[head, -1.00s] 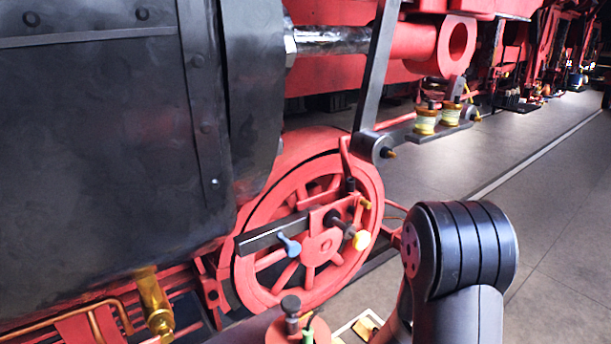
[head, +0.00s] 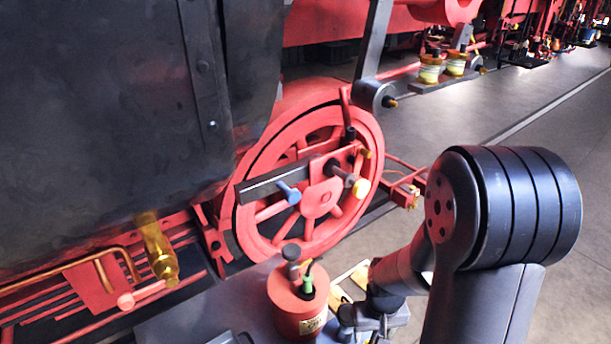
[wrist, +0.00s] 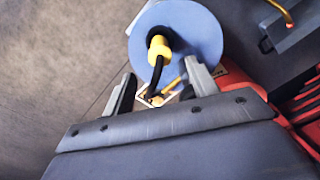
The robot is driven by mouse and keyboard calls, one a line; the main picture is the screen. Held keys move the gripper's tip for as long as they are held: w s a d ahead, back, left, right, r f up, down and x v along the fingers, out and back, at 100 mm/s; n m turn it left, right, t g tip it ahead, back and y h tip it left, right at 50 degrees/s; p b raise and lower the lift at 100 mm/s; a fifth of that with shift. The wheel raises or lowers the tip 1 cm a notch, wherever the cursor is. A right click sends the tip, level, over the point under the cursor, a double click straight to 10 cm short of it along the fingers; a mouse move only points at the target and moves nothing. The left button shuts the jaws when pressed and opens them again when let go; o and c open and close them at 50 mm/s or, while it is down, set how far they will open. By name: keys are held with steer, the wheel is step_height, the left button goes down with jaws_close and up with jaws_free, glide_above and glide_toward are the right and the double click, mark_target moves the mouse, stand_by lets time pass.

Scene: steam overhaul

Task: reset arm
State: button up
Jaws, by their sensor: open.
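My arm (head: 500,220) stands at the right in the head view, bent downward. In the wrist view my gripper (wrist: 162,80) has its two fingers spread, with nothing visibly clamped between them. Beyond the fingertips is a round blue object (wrist: 197,35) with a yellow fitting (wrist: 158,48) and a black hose or cable. I cannot tell whether a finger touches it. In the head view the dark parts at the arm's lower end (head: 375,312) are partly cut off by the frame.
A red canister (head: 300,312) with a green fitting stands on a grey surface beside the arm. Behind it are a red spoked wheel (head: 318,203) and a dark cylinder block (head: 110,110). Two banded tins (head: 430,70) sit farther back. Grey floor (head: 540,100) is open at the right.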

step_height(320, 180, up, 5)
step_height(320, 180, down, 11)
steer(key=shift+f, duration=0.1)
step_height(320, 180, up, 3)
steer(key=p, duration=0.2)
steer(key=shift+p, duration=0.3)
step_height(320, 180, up, 6)
steer(key=p, duration=0.4)
steer(key=shift+p, duration=0.3)
steer(key=shift+f, duration=0.1)
